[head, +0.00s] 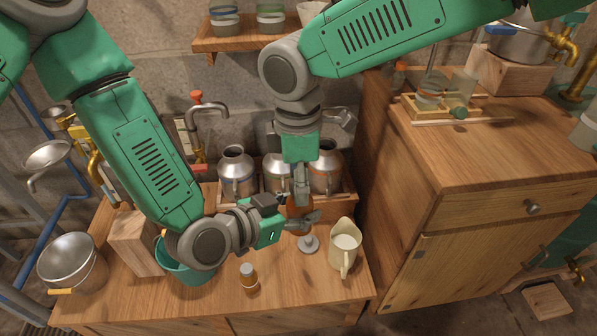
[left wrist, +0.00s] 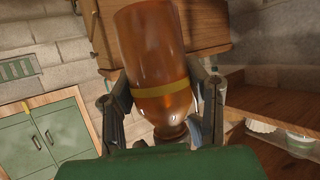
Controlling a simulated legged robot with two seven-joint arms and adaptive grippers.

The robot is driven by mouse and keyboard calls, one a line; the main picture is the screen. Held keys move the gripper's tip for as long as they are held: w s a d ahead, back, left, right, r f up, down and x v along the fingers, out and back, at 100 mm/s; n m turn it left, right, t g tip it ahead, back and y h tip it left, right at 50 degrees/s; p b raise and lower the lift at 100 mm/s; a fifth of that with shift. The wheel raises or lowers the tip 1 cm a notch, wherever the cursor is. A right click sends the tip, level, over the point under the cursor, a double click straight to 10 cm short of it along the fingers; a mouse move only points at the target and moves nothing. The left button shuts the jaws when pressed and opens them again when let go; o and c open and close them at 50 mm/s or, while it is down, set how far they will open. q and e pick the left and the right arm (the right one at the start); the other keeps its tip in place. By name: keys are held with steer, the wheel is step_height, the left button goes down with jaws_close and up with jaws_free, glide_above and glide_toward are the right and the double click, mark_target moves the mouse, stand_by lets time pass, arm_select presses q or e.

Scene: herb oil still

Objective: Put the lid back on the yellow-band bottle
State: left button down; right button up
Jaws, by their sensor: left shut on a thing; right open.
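The amber bottle with a yellow band (left wrist: 155,60) is between the two fingers of my left gripper (left wrist: 165,95) in the left wrist view. Its narrow neck points toward the gripper's green body, which hides the mouth. In the head view only a little of the amber bottle (head: 298,206) shows between my grippers. My left gripper (head: 297,222) is shut on it above the table. My right gripper (head: 302,192) is open, pointing down right at the bottle; the overlap hides whether they touch. A grey round piece with a knob (head: 308,244), perhaps the lid, is on the table below.
A small brown bottle (head: 248,278) stands near the table's front. A cream jug (head: 345,248) is at the right. Metal cans (head: 237,172) stand in a wooden rack behind. A teal bowl (head: 188,272) and a steel pot (head: 72,262) are at left. The front right tabletop is clear.

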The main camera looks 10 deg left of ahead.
jaws_close()
steer(key=m, duration=0.6)
steer(key=shift+a, duration=0.1)
steer(key=shift+o, duration=0.2)
jaws_free()
steer(key=shift+r, duration=2.3)
